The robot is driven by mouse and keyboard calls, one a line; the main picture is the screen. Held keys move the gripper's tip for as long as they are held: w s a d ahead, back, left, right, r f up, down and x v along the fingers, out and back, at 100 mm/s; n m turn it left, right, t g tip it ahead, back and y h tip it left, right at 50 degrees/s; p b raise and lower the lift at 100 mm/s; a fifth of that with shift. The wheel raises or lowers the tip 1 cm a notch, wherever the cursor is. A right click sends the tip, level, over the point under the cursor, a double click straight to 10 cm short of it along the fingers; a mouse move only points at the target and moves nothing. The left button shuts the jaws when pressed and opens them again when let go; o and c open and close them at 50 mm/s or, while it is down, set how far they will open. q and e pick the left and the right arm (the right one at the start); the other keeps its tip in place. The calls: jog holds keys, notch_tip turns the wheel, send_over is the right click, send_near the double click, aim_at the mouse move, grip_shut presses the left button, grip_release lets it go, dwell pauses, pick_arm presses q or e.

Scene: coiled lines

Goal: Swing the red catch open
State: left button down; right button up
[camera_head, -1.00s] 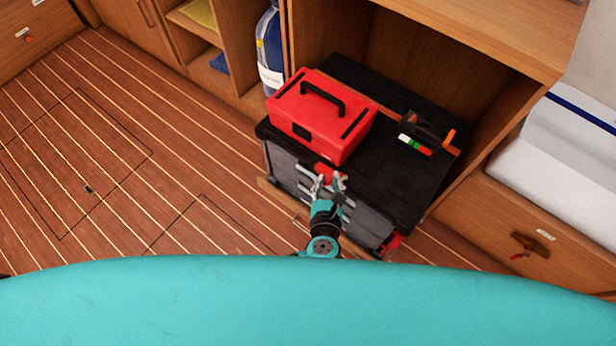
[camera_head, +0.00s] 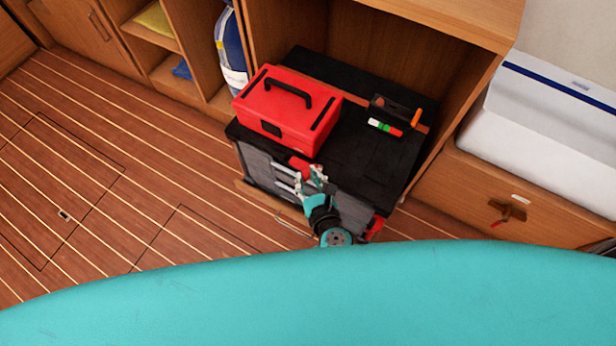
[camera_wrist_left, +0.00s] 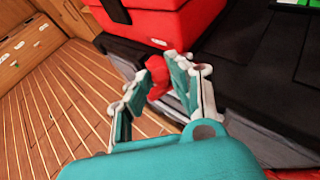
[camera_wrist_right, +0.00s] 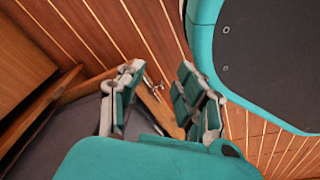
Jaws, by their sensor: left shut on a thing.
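The red catch (camera_head: 298,163) is at the top front edge of the grey and black drawer chest (camera_head: 370,170), just below the red toolbox. My left gripper (camera_head: 312,177) is at the catch, its arm coming up from below and to the right. In the left wrist view the red catch (camera_wrist_left: 157,87) sits between the fingertips of my left gripper (camera_wrist_left: 162,75), which is shut on it. The fingers hide part of the catch. My right gripper (camera_wrist_right: 157,80) shows only in its own wrist view, fingers apart and empty, above the floor.
The red toolbox (camera_head: 287,112) stands on the chest close behind the catch. A black tray (camera_head: 393,112) with small tools lies at the right on top. Wooden cabinet walls (camera_head: 440,135) flank the chest. The striped floor (camera_head: 130,180) at left is mostly clear.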

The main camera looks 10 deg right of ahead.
pick_arm(q)
jog(key=c, duration=1.5)
grip_release()
jog(key=v, duration=1.2)
